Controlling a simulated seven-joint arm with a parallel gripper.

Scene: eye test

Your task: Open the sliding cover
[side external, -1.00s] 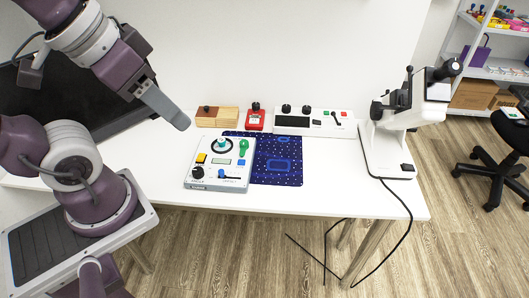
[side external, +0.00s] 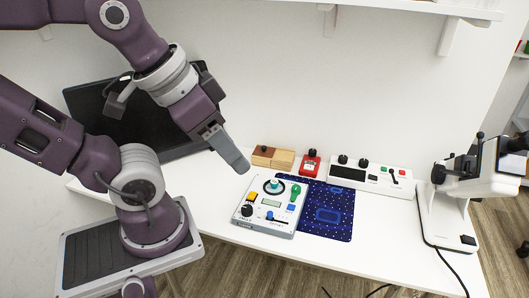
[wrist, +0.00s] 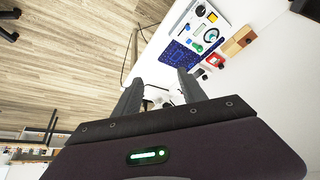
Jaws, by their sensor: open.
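A wooden box (side external: 284,160) stands at the back of the white table, with a darker brown panel carrying a small dark knob (side external: 265,149) on its left part; this looks like the sliding cover. How far the cover stands open is too small to tell. The box also shows at the upper right of the wrist view (wrist: 240,41). My gripper (side external: 240,165) is in the air to the left of the box in the side view, apart from it. In the wrist view my gripper (wrist: 160,77) has its two fingers spread, with nothing held between them.
A grey control panel (side external: 250,222) lies in front of the box, beside a dark blue mat (side external: 335,227). A red box (side external: 311,164) and a white switch panel (side external: 345,172) stand to its right. A white stand device (side external: 440,215) is at the table's right.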

